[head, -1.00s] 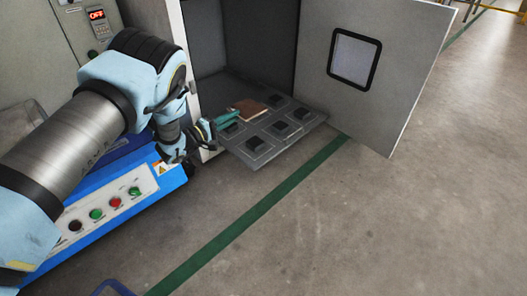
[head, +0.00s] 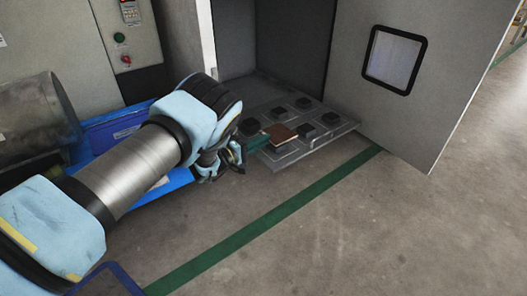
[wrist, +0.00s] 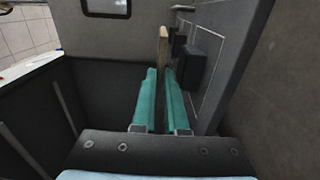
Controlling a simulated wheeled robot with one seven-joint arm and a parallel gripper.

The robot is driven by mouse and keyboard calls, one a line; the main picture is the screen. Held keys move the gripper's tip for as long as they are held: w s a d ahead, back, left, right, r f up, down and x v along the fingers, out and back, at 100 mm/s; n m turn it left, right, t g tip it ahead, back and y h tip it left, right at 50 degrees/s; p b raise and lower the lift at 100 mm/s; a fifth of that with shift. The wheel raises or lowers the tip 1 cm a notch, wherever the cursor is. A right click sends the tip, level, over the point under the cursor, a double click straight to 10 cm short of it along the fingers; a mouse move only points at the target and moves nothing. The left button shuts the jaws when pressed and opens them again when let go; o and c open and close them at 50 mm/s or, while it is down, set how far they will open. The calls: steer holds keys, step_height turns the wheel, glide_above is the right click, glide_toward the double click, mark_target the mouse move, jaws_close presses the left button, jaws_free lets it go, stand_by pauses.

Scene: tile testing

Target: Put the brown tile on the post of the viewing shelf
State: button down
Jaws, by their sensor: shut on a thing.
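The brown tile (head: 281,133) is a thin square plate. It is in my gripper's fingertips, over the near-left part of the viewing shelf (head: 309,143). The shelf is a grey slab at the open cabinet with several dark raised posts (head: 306,130) on it. My gripper (head: 262,140) reaches in from the left with teal fingers, shut on the tile's near edge. In the wrist view the tile (wrist: 163,47) is edge-on between the fingertips (wrist: 159,75); a dark post (wrist: 193,69) stands to its right. Whether the tile touches a post under it is hidden.
The cabinet door (head: 445,70) stands wide open at the right, with a small window. The cabinet's dark interior is behind the shelf. A blue machine edge is behind my arm at the left. The floor in front, with a green line (head: 262,229), is clear.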

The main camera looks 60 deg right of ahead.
step_height(320, 180, down, 3)
steer(key=shift+r+b, duration=0.2)
steer(key=shift+b, duration=0.3)
steer(key=shift+r, duration=0.15)
steer(key=c, duration=0.9)
jaws_free()
steer(key=shift+c, duration=0.2)
steer(key=shift+w+a+r+p, duration=0.1)
steer(key=shift+a+p, duration=0.15)
steer(key=shift+p, duration=0.1)
steer(key=p+v, duration=0.6)
steer(key=v, duration=0.5)
steer(key=shift+a, duration=0.3)
